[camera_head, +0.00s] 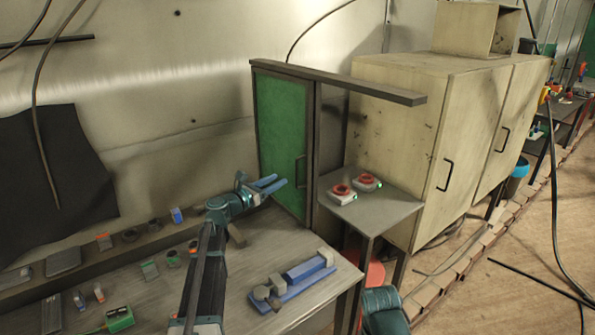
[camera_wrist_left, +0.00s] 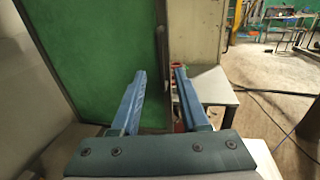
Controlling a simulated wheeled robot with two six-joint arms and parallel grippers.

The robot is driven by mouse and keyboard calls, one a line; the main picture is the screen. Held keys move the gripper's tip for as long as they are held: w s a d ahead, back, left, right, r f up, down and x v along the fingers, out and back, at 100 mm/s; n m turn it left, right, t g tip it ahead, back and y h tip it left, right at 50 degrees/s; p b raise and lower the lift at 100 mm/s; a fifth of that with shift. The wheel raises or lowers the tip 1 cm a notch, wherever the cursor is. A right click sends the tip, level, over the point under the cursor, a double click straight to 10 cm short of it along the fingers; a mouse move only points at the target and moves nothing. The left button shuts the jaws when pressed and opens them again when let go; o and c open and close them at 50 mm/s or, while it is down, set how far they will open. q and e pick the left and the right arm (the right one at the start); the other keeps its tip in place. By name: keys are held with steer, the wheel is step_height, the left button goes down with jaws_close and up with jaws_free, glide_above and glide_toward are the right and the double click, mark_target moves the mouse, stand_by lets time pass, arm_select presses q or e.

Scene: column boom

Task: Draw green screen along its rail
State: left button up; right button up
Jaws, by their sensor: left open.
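The green screen (camera_head: 281,125) is an upright panel in a dark frame, below a long dark rail (camera_head: 345,83) that runs on to the right. A dark handle (camera_head: 300,171) sits near its right edge. My left gripper (camera_head: 279,183) is open and empty, in front of the screen's lower part and to the left of the handle in the head view. In the left wrist view the green screen (camera_wrist_left: 95,55) fills the left and centre, and a dark upright bar (camera_wrist_left: 161,48) stands beyond the gap between the fingers (camera_wrist_left: 160,72). My right gripper is out of view.
A workbench (camera_head: 150,290) with small parts and a blue fixture (camera_head: 300,278) lies below my left arm. Right of the screen, a small table (camera_head: 375,214) carries two red-topped devices. A large beige cabinet (camera_head: 400,130) stands behind. Cables hang down.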

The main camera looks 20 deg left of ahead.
arm_select(q)
glide_above(297, 185)
steer(key=shift+w+a, duration=0.1)
steer(key=shift+w, duration=0.2)
jaws_close()
stand_by(1.5)
